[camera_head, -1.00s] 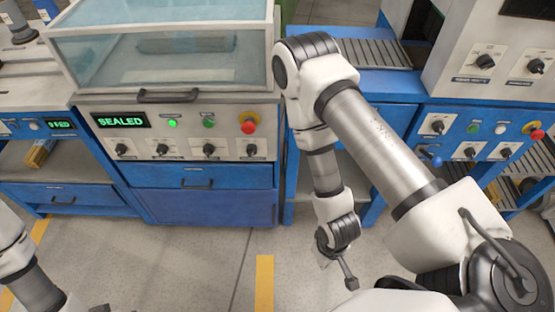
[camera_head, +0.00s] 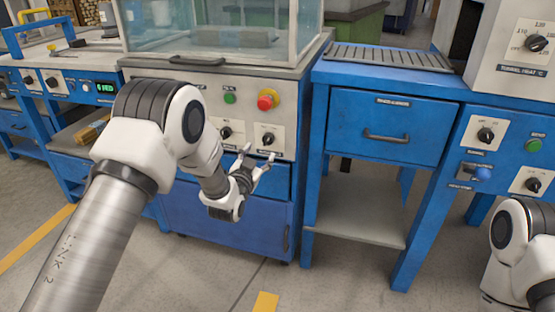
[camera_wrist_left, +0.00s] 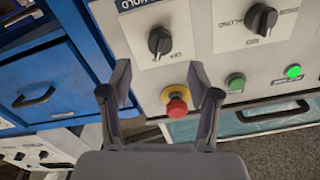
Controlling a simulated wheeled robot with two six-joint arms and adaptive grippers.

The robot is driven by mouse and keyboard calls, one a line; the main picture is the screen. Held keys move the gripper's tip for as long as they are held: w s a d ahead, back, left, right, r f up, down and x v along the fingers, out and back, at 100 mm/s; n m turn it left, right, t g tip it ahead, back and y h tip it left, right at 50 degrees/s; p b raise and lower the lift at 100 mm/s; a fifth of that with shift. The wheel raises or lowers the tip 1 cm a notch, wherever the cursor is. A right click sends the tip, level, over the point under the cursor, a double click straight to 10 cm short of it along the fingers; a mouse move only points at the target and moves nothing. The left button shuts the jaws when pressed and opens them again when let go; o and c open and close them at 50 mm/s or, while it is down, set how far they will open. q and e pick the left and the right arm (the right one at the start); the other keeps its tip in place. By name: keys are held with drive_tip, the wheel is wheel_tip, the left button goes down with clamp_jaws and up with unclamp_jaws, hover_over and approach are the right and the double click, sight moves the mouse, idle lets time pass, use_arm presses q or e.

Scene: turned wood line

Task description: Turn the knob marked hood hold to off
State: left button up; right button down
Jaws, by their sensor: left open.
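The knob marked hold (camera_wrist_left: 160,42) is black, on a white plate, with the first word of its label cut off in the left wrist view. An "off" mark is beside it; its exact pointer direction is hard to read. In the head view it is the rightmost knob (camera_head: 267,139) on the machine's panel, below the red stop button. My left gripper (camera_head: 258,156) is open and empty just in front of and below it. In the left wrist view the open fingers (camera_wrist_left: 158,75) point toward the knob, apart from it. My right gripper is out of view.
A red stop button (camera_head: 267,100) with a yellow collar and a green button (camera_head: 229,98) are above the knobs. Another knob (camera_head: 225,132) is to the left. A hood handle (camera_head: 197,61) juts out above. A blue drawer table (camera_head: 385,135) stands right.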

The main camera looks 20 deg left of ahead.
sight(266, 142)
use_arm(q)
drive_tip(key=w+b, duration=0.1)
drive_tip(key=w, duration=0.5)
drive_tip(key=shift+d, duration=0.15)
drive_tip(key=shift+w+r+b, duration=0.1)
drive_tip(key=shift+w+b, duration=0.2)
drive_tip(key=shift+w, duration=0.2)
drive_tip(key=c, duration=1.1)
